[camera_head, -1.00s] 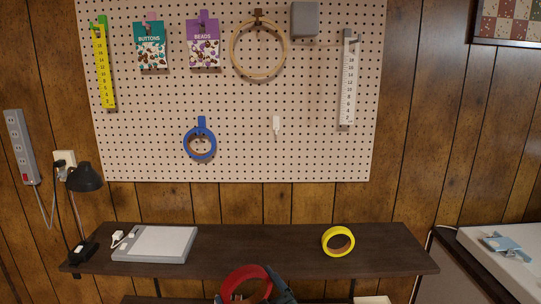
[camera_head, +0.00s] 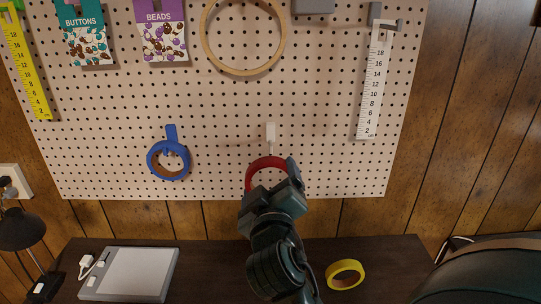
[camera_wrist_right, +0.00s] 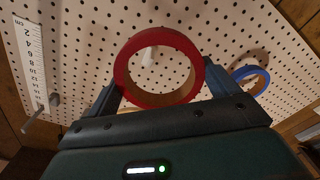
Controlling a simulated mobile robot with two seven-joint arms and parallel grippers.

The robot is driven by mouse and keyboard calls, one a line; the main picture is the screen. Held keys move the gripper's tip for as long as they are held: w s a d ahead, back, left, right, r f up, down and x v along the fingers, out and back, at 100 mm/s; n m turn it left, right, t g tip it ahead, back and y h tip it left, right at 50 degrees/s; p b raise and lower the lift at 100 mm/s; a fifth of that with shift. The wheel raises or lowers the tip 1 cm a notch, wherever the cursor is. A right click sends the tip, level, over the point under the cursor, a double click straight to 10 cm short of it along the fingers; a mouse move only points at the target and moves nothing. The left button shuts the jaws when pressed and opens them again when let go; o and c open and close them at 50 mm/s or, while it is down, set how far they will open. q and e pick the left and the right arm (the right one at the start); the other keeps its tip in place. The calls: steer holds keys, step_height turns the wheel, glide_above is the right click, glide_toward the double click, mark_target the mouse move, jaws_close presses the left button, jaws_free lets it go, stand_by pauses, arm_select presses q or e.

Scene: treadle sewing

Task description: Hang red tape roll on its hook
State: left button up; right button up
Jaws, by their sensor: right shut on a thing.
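The red tape roll (camera_head: 262,164) is held in my right gripper (camera_head: 284,180), in front of the pegboard. In the right wrist view the red tape roll (camera_wrist_right: 123,72) stands between the two fingers of the right gripper (camera_wrist_right: 160,98), which are shut on its sides. A white hook (camera_head: 270,134) is on the pegboard just above the roll in the head view. In the wrist view the white hook (camera_wrist_right: 149,55) shows through the roll's opening. The gap between roll and hook is hard to judge. My left gripper is not in view.
A blue tape roll (camera_head: 168,160) hangs left of the white hook. A white ruler (camera_head: 374,85) hangs to the right and a wooden hoop (camera_head: 207,52) above. Below, a dark shelf (camera_head: 215,270) holds a yellow tape roll (camera_head: 345,274) and a grey flat box (camera_head: 133,272).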

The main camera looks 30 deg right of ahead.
steer(key=shift+w+d+r+h, duration=0.2)
steer(key=shift+d+r+h, duration=0.1)
steer(key=shift+r, duration=0.1)
steer(key=shift+s, duration=0.15)
steer(key=p+x, duration=0.1)
steer(key=x, duration=0.9)
steer(key=shift+f, duration=0.35)
stand_by(0.5)
steer(key=shift+f+b, duration=0.4)
steer(key=shift+f, duration=0.45)
stand_by(0.5)
steer(key=o, duration=0.8)
